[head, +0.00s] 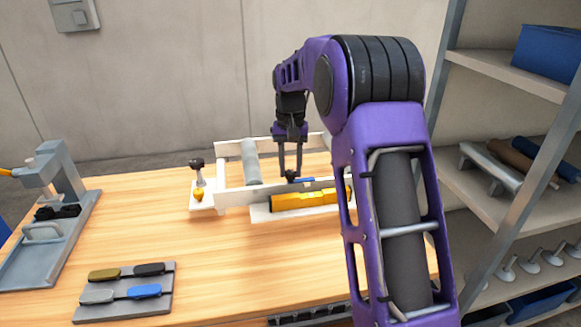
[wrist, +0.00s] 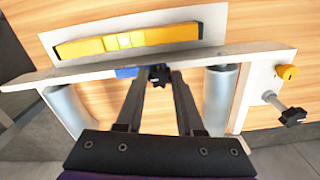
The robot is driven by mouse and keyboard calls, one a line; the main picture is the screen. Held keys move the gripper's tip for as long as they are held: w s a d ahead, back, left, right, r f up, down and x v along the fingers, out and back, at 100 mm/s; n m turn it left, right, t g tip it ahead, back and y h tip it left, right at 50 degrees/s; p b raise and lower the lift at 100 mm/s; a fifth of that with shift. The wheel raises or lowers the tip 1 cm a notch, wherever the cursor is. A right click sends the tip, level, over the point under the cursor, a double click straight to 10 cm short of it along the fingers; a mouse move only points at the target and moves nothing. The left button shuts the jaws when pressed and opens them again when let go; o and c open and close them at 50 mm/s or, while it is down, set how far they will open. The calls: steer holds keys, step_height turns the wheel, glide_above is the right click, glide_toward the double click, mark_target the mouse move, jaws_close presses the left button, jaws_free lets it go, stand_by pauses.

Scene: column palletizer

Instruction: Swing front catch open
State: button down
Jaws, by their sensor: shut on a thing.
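A small blue catch (head: 303,180) sits at the front rail (head: 235,195) of a white frame; it also shows in the wrist view (wrist: 126,71). A black knob (wrist: 158,75) is beside the blue piece. My gripper (head: 291,176) points down behind the front rail, its fingertips shut on the black knob; the fingers (wrist: 157,80) also show in the wrist view. The fingertips hide part of the knob. The catch lies along the rail, and its pivot cannot be made out.
A yellow bar (head: 300,201) lies on a white plate before the rail. Grey rollers (head: 250,162) span the frame. A black-knobbed plunger (head: 197,164) and yellow knob (head: 198,195) are left. A grey press (head: 62,190), handle tray (head: 125,305) and shelving (head: 515,75) stand around.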

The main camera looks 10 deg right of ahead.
steer(key=shift+r+m, duration=0.1)
steer(key=shift+m, duration=0.2)
steer(key=shift+m+p, duration=0.35)
steer(key=shift+m, duration=0.25)
steer(key=m, duration=0.8)
steer(key=shift+m, duration=0.3)
steer(key=c, duration=0.5)
jaws_free()
steer(key=shift+c, duration=0.2)
